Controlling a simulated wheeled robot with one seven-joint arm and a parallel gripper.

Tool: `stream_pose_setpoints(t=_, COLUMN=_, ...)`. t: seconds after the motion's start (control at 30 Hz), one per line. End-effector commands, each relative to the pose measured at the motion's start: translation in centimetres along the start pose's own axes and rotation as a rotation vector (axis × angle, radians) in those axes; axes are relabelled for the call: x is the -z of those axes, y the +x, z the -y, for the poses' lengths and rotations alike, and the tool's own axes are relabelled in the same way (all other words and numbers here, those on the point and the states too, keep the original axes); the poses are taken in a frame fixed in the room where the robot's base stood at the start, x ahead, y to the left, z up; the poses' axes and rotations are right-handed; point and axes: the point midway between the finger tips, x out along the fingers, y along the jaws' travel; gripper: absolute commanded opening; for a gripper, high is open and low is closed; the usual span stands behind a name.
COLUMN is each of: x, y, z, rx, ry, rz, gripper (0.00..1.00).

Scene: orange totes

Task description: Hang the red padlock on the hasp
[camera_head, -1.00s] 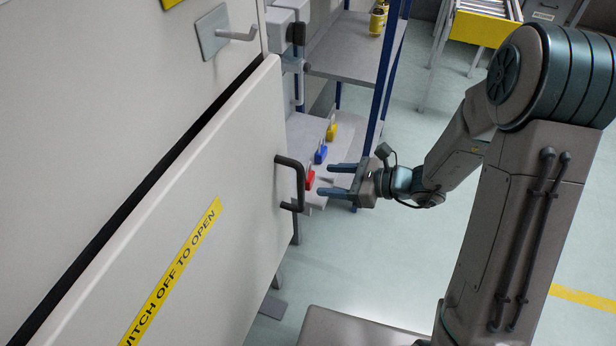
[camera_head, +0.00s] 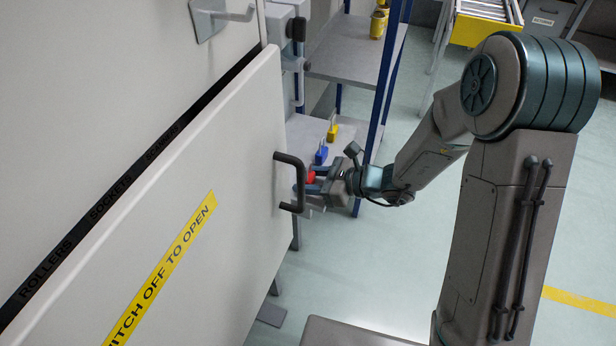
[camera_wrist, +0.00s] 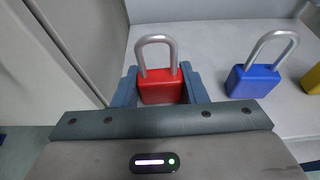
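The red padlock (camera_head: 311,177) stands on the lower grey shelf, partly hidden by my gripper in the head view. In the wrist view the red padlock (camera_wrist: 160,90) is upright, its silver shackle closed and pointing up. My gripper (camera_head: 309,180) is low at the shelf, with its fingers on either side of the padlock body. In the wrist view the fingers (camera_wrist: 160,84) look open around it; whether they touch it I cannot tell. I cannot clearly pick out the hasp; a grey switch box (camera_head: 279,24) with a dark handle is on the cabinet.
A blue padlock (camera_head: 321,155) and a yellow padlock (camera_head: 333,132) stand farther along the lower shelf (camera_head: 304,130). The large white door (camera_head: 200,170) with a black handle (camera_head: 292,182) is close left of my gripper. A blue rack post (camera_head: 378,100) stands behind it.

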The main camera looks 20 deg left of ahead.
Motion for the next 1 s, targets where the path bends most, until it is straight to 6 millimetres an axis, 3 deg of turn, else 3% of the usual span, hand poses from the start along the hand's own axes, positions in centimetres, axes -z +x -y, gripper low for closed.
stream_pose_setpoints(t=0.33, x=-0.3, y=-0.2, z=0.0, rx=0.001, ry=0.0, rz=0.0, gripper=0.18)
stream_pose_setpoints(t=1.0, x=-4.1, y=-1.6, z=0.1, rx=0.001, ry=-0.001, rz=0.0, gripper=0.18)
